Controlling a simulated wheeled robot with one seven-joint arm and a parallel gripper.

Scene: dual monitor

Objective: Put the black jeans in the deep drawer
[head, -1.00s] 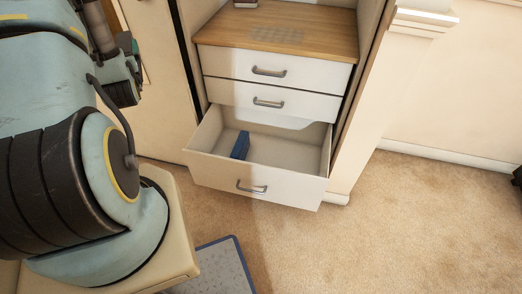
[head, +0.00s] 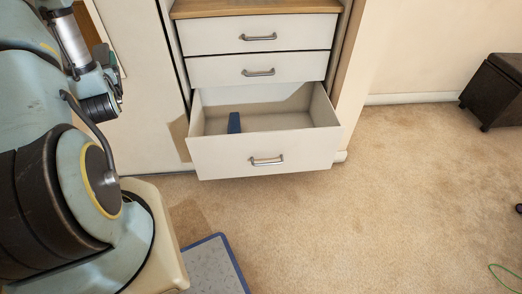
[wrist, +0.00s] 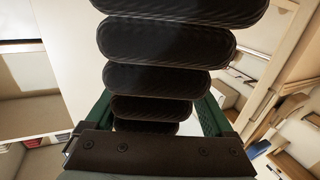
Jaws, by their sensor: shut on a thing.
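The deep drawer (head: 265,158) is the bottom one in the cabinet and is pulled open. A small blue thing (head: 234,122) stands in it near the left, and the rest of its visible floor is bare. In the head view my arm is at the left, left of the drawer.
Two shut drawers, the upper (head: 258,36) and the middle one (head: 258,71), sit above the open drawer under a wooden top (head: 250,8). A blue-edged grey mat (head: 212,268) lies in front. A dark ottoman (head: 496,92) stands far right. The carpet between is clear.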

